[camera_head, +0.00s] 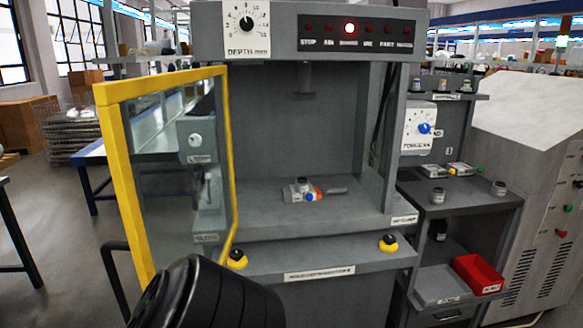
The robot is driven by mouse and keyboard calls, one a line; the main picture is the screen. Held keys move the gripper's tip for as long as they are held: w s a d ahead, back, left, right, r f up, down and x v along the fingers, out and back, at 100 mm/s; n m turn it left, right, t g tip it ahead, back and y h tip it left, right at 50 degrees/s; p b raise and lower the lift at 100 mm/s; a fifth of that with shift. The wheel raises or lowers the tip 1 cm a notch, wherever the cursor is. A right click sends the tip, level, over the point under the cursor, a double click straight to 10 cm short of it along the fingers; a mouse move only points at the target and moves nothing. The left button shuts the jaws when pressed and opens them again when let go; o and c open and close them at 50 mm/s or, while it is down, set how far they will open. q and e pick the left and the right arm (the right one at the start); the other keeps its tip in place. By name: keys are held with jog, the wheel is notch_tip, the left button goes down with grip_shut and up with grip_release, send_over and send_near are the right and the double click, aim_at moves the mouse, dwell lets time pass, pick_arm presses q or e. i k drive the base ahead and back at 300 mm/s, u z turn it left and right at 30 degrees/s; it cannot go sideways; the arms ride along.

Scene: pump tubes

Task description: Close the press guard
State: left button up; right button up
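The press guard (105,160) is a clear panel in a yellow frame. It stands swung open at the left of the press (300,150), with its near edge toward me, and the front of the press bay is uncovered. A black rounded link of one of my arms (205,295) rises at the bottom, just right of the guard's lower corner, and overlaps it in the picture. Whether it touches the guard I cannot tell. No fingers of either gripper show.
A small fixture with a blue knob (308,197) sits on the press bed. Two yellow-and-black buttons (237,259) (388,243) are on the front ledge. A side stand with a red bin (478,274) is at right. A dark bar (112,280) is at lower left.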

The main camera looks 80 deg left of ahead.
aim_at(107, 96)
jog(key=k, duration=1.4)
jog(key=u, duration=1.95)
jog(key=i, duration=1)
